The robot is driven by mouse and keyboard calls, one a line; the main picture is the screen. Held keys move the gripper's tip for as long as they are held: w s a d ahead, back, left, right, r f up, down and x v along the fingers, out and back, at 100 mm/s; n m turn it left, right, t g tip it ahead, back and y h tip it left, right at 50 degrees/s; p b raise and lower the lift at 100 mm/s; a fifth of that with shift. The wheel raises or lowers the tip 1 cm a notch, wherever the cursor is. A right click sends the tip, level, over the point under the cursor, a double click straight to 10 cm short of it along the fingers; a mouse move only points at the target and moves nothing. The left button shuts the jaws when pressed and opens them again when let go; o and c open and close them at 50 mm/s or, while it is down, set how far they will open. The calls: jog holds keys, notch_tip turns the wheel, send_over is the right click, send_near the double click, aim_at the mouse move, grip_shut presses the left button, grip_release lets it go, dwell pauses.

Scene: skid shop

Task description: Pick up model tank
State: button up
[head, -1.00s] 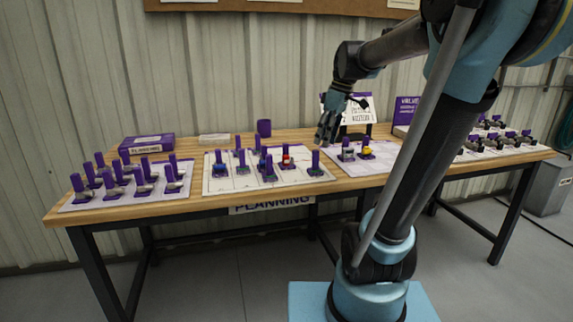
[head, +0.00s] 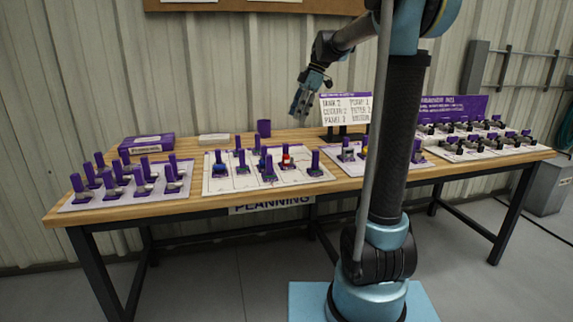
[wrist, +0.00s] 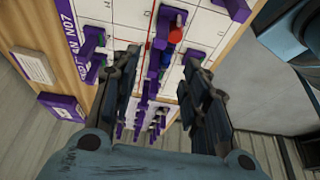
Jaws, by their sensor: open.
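Several small models with purple upright handles stand on a white gridded sheet (head: 213,187) at the middle of the table; I cannot tell for sure which is the model tank. One of them, a red-topped model (head: 286,159), also shows between my fingers in the wrist view (wrist: 175,35). A blue model (head: 219,170) stands near the sheet's left side.
A left board (head: 75,207) and a right board (head: 480,155) hold more handled models. The wooden table's (head: 200,213) front strip is clear.

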aim_at(286, 144)
jog(key=x, duration=1.3)
jog(key=shift+s+a+f, duration=0.1)
jog(key=shift+a+f, duration=0.05)
jog(key=shift+f, duration=0.2)
grip_shut()
